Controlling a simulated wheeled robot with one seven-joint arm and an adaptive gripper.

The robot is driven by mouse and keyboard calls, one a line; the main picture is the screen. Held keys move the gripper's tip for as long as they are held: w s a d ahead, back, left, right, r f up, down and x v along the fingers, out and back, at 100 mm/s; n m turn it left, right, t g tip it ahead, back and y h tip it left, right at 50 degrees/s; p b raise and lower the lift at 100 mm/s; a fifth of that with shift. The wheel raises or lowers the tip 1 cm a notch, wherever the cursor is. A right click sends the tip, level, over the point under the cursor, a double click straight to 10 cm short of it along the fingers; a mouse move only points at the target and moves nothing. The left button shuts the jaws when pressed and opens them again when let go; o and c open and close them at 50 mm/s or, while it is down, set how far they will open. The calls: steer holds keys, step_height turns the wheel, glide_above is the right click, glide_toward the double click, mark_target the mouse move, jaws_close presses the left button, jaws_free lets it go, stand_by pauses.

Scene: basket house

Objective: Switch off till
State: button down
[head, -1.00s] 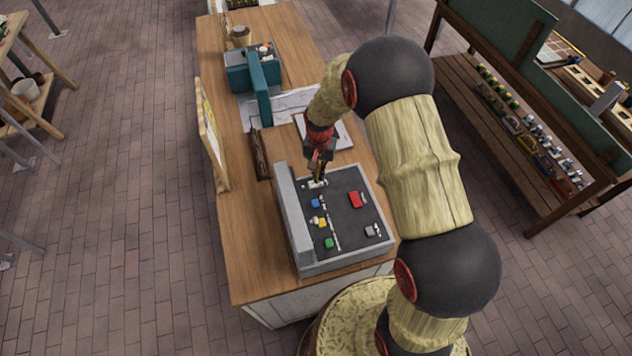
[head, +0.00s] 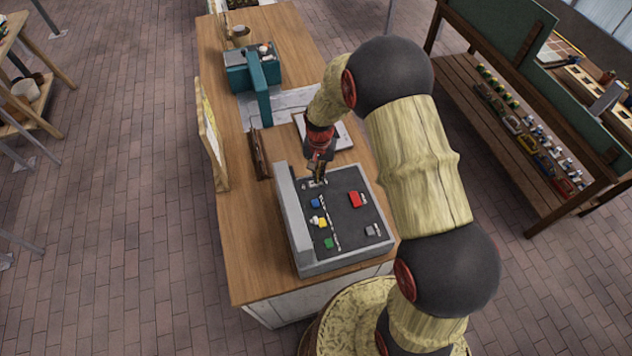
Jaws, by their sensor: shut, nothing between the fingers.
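The grey box with a dark top panel (head: 350,238), which looks like the till, sits at the near end of the wooden counter. Its panel bears a red block (head: 355,199), a blue block (head: 315,203), a yellow block (head: 319,221), a green block (head: 328,243) and a grey block (head: 373,230). My gripper (head: 318,182) is shut and empty, pointing down at the panel's far left corner, by a small pale part there. I cannot tell whether the fingertips touch it. The gripper partly hides that corner.
A teal machine (head: 262,82) stands farther back on the counter (head: 245,240). A framed board (head: 212,135) stands at the counter's left edge. A shelf rack with small goods (head: 520,130) is at the right, across open brick floor.

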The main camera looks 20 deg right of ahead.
steer(key=shift+f+b, duration=0.65)
steer(key=shift+f, duration=0.35)
stand_by(0.4)
steer(key=shift+r+p, duration=1.85)
steer(key=shift+r, duration=1.7)
